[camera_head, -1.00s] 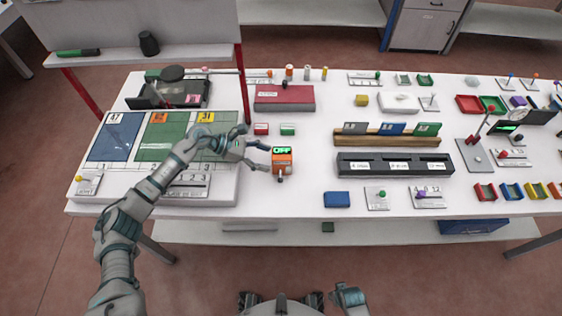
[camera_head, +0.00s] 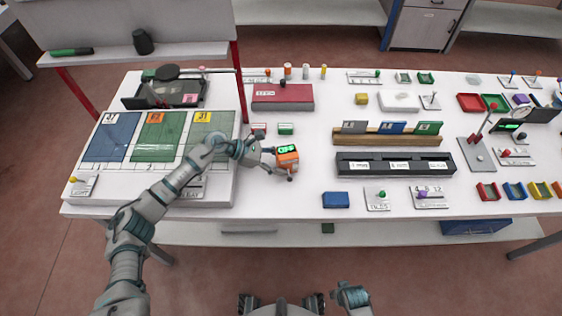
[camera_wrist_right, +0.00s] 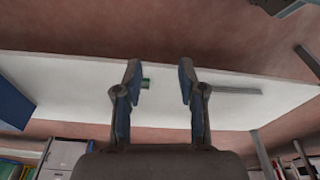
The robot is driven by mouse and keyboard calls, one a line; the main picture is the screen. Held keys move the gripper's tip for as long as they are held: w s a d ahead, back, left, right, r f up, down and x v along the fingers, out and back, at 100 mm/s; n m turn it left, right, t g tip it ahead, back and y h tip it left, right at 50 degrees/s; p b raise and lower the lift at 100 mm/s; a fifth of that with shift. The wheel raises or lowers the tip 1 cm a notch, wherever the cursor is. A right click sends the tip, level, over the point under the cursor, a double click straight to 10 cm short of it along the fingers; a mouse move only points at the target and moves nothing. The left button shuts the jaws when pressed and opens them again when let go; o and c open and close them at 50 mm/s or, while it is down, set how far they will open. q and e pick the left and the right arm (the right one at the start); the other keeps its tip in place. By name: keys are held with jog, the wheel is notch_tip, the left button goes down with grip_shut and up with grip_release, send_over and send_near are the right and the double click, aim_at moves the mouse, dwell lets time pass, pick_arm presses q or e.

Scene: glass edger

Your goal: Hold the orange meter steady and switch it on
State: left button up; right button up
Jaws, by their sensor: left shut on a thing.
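The orange meter (camera_head: 286,156) stands on the white table near its front middle and looks slightly turned. Its green display reads OFF, and a small knob or switch shows low on its front. My left gripper (camera_head: 274,159) is shut on the meter from its left side. My right gripper (camera_wrist_right: 160,80) shows in the right wrist view, open and empty, with its two fingers apart. In the head view only part of my right arm shows at the bottom edge, well below the table.
A board with blue and green panels (camera_head: 155,138) lies left of the meter under my left arm. A red box (camera_head: 283,97) lies behind it. A black tray (camera_head: 394,164) and a blue block (camera_head: 336,200) are to the right. Bare table lies between the meter and the tray.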

jog(key=shift+o, duration=0.3)
jog(key=shift+a, duration=0.45)
jog(key=w+a+r+y, duration=0.3)
jog(key=w+a+r, duration=0.25)
jog(key=a, duration=0.35)
jog(key=w+a+r+y, duration=0.2)
jog(key=w+a+r, duration=0.35)
jog(key=a, duration=0.35)
jog(key=w+a+r+n+y, duration=0.1)
jog(key=w+a+r+y, duration=0.1)
jog(key=a+r, duration=0.55)
notch_tip(320, 180, up, 26)
jog(key=n+t+h, duration=0.1)
jog(key=t+h, duration=0.2)
jog(key=h, duration=0.6)
send_over(287, 161)
jog(key=s+a, duration=0.2)
jog(key=s, duration=0.7)
jog(key=x, duration=1.1)
jog(key=shift+w+f, duration=0.1)
jog(key=shift+w, duration=0.05)
